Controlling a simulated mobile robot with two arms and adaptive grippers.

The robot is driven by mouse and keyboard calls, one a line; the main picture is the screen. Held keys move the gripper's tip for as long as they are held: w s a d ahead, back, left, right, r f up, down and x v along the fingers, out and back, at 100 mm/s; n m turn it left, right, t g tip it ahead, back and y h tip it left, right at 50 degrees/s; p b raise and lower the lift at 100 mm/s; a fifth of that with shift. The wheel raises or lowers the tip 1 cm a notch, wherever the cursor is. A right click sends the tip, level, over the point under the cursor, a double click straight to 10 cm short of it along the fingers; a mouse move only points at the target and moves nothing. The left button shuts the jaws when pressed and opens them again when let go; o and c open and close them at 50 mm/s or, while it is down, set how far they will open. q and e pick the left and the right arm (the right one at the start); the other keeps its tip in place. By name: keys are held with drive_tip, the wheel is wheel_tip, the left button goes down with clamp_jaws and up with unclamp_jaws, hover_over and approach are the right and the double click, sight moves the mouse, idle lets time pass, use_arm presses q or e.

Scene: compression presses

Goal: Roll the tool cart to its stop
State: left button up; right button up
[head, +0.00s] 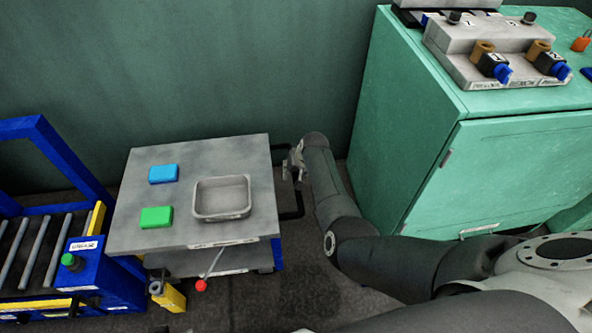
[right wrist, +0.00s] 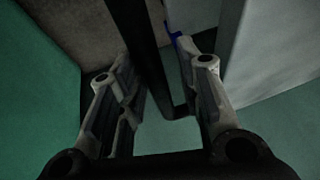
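The tool cart (head: 120,235) stands left of centre in the head view, with a grey top and a lower shelf. Its black handle (head: 298,205) is on its right side; in the right wrist view the black bar (right wrist: 150,60) runs between the fingers of my right gripper (right wrist: 165,75). The fingers stand apart, with a visible gap to the bar on the right side. In the head view my right gripper (head: 294,163) is at the cart's handle side, partly hidden by its arm. My left gripper is not in view.
A blue box (head: 163,174), a green box (head: 156,217) and a metal tray (head: 222,215) lie on the cart. A blue-framed roller conveyor (head: 75,160) is close at left. A yellow block (head: 168,297) and a red knob (head: 201,286) are in front. A green cabinet (head: 400,130) stands at right.

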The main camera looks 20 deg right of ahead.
drive_tip(key=shift+o, duration=0.5)
drive_tip(key=shift+s+d+r, duration=0.1)
drive_tip(key=shift+s+r, duration=0.05)
drive_tip(key=shift+r, duration=0.05)
drive_tip(key=a+v, duration=0.1)
drive_tip(key=v, duration=1)
drive_tip(key=shift+d+r, duration=0.2)
drive_tip(key=shift+d, duration=0.25)
